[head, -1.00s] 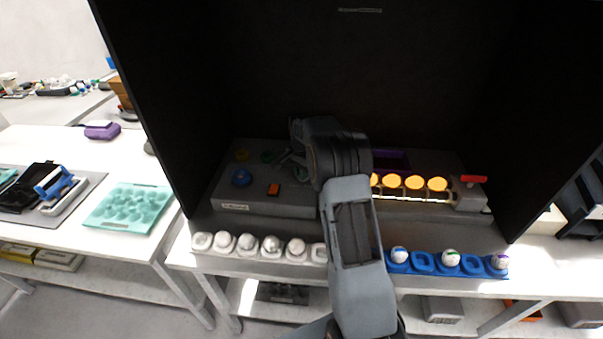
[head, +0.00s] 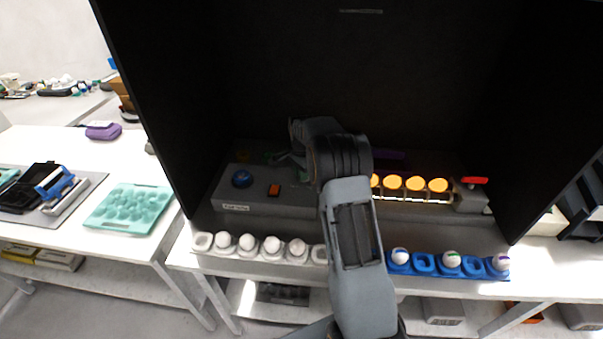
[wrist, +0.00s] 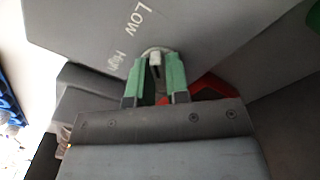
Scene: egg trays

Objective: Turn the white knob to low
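The white knob (wrist: 155,60) shows in the wrist view on a grey panel (wrist: 85,30), between my gripper's (wrist: 156,75) two green-padded fingertips. The pads stand close on either side of its narrow white handle. I cannot tell whether both press on it. The word "Low" (wrist: 143,20) is printed above the knob and "High" (wrist: 117,61) to its left.
A blue button (head: 242,178) and an orange switch (head: 273,190) are on the console's left. White egg holders (head: 203,241) and a blue egg tray (head: 423,262) line the front. Black walls enclose the console.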

